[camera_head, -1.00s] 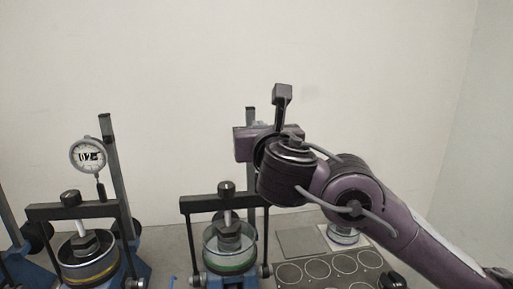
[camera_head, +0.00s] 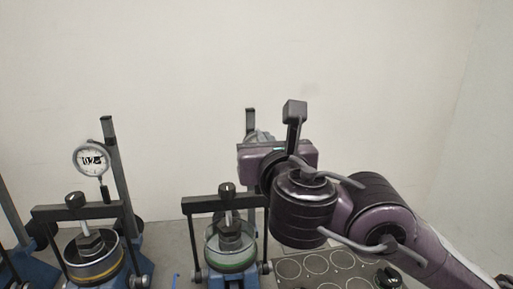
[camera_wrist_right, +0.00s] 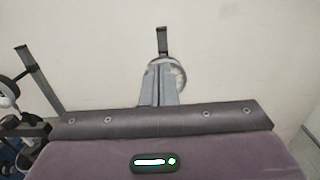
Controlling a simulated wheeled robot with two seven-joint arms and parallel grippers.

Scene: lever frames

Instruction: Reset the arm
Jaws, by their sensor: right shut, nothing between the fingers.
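My right arm comes in from the right in the head view, with its purple hand (camera_head: 285,152) raised in front of the middle lever frame's post. Its fingers are hidden there. In the right wrist view my right gripper (camera_wrist_right: 161,68) is shut and empty. A pale round thing, probably a dial gauge (camera_wrist_right: 179,75), shows behind the fingers, below a dark post (camera_wrist_right: 162,40). The middle lever frame (camera_head: 205,204) has its bar across a green-ringed cup (camera_head: 232,262). My left gripper is out of view.
Another lever frame (camera_head: 50,211) stands left, with a gold-ringed cup (camera_head: 92,272) and a dial gauge (camera_head: 91,159). Part of a third frame shows at the far left edge. A dark plate with white circles (camera_head: 330,270) lies below my arm. The wall behind is bare.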

